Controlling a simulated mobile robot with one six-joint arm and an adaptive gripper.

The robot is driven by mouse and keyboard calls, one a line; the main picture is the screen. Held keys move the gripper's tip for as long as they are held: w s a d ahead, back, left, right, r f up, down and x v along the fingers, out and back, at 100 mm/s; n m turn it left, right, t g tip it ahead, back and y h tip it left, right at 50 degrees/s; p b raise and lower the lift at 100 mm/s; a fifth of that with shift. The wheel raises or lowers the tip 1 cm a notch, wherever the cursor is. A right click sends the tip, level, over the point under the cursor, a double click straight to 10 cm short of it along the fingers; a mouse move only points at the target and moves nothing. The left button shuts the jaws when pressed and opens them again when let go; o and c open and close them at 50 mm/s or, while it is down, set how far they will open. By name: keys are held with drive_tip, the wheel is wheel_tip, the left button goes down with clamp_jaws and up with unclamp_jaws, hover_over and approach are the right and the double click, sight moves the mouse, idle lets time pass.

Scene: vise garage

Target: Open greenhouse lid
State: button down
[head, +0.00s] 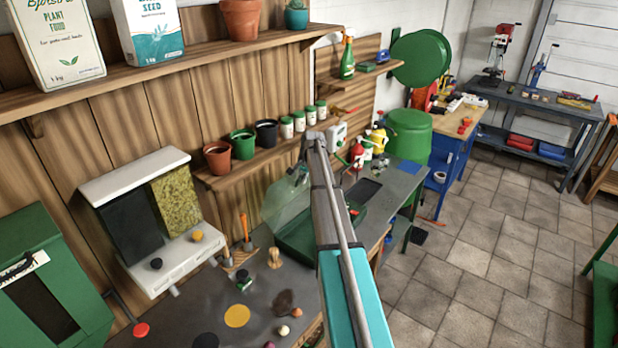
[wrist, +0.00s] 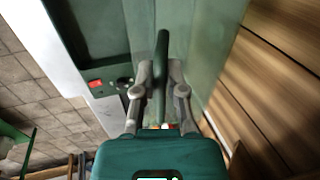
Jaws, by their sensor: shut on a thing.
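The greenhouse has a dark green base tray (head: 297,243) on the grey workbench and a clear, greenish lid (head: 283,205). The lid stands tilted up above the tray in the head view. In the wrist view the clear lid (wrist: 205,50) fills the middle and right, with a dark green bar handle (wrist: 162,45) on it. My gripper (wrist: 162,80) is shut on this handle, one finger on each side. In the head view my arm crosses in front of the greenhouse and hides its right part; the grip on the handle is not clear there.
A seed dispenser (head: 150,225) hangs on the wooden wall to the left. Several pots and jars stand on the low shelf (head: 240,175) behind the lid. Spray bottles (head: 370,145) stand beyond my arm. The tiled floor (head: 490,255) at right is clear.

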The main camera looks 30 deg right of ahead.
drive_tip(key=shift+n+y, duration=0.3)
drive_tip(key=shift+n, duration=0.3)
drive_tip(key=a, duration=0.1)
drive_tip(key=s+a, duration=0.2)
drive_tip(key=shift+s+a+f, duration=0.25)
drive_tip(key=shift+a+f, duration=0.15)
drive_tip(key=shift+s+d+f+b, duration=0.1)
drive_tip(key=shift+s+d+b, duration=0.15)
drive_tip(key=shift+b, duration=0.2)
drive_tip(key=shift+s+d+f+t+y+b, duration=0.1)
drive_tip(key=shift+s+f+t+y+b, duration=0.1)
drive_tip(key=shift+s+t+y+b, duration=0.3)
drive_tip(key=t+y+b, duration=0.3)
drive_tip(key=t+b, duration=0.3)
drive_tip(key=t, duration=0.1)
approach(297, 193)
drive_tip(key=s+d+r, duration=0.1)
drive_tip(key=s+d, duration=0.1)
drive_tip(key=d+t, duration=0.1)
drive_tip(key=s+d+r+m+t+b, duration=0.1)
drive_tip(key=d, duration=0.1)
drive_tip(key=s+d+r+t, duration=0.1)
drive_tip(key=d, duration=0.1)
drive_tip(key=shift+s+r+m+b, duration=0.15)
drive_tip(key=shift+r+m+b, duration=0.15)
drive_tip(key=shift+m, duration=0.1)
drive_tip(key=shift+f, duration=0.1)
